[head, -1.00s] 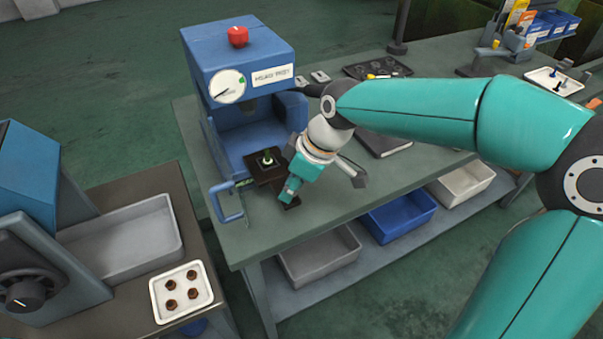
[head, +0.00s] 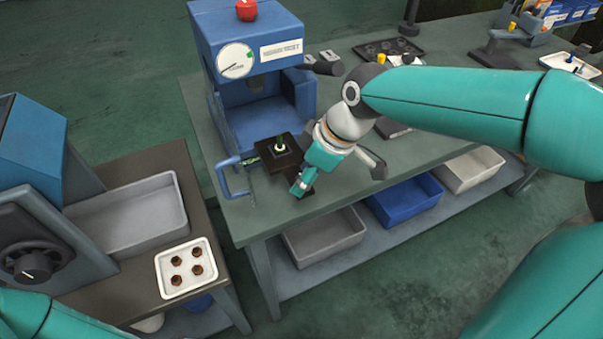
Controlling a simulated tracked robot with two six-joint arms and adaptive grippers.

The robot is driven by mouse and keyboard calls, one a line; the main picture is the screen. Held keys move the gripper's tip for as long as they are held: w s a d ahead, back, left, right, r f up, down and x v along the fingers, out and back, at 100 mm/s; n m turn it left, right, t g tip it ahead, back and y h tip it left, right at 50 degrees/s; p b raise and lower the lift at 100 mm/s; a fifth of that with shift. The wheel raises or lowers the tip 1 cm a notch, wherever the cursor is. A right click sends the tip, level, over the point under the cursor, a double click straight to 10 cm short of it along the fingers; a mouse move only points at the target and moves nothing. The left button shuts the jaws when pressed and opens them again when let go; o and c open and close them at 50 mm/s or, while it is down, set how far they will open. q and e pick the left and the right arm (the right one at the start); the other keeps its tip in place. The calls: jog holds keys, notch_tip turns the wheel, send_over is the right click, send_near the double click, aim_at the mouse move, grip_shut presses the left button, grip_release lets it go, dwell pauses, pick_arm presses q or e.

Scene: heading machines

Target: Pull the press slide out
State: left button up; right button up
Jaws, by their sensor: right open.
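The blue press (head: 245,60) stands on the green bench, with a white gauge and a red knob on top. Its dark slide plate (head: 268,160) shows in front of the press opening, with a small light green and white pin (head: 280,145) upright on it. A blue loop handle (head: 230,180) is at the press's front left. My right gripper (head: 338,182) is open, just right of the slide, with one finger over the slide's front right part, hiding some of it. I cannot tell whether it touches. My left gripper is out of view; only a bit of my left arm shows.
A white tray with several brown nuts (head: 162,274) and a grey bin (head: 130,215) are on the left bench. Grey, blue (head: 405,201) and white bins sit on the lower shelf. A dark tray (head: 388,48) lies behind my right arm. The bench's front edge is clear.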

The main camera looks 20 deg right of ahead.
jog(key=shift+r, duration=0.1)
jog(key=v, duration=1.1)
jog(key=shift+d+r, duration=0.15)
jog(key=shift+r, duration=0.15)
jog(key=shift+s, duration=0.1)
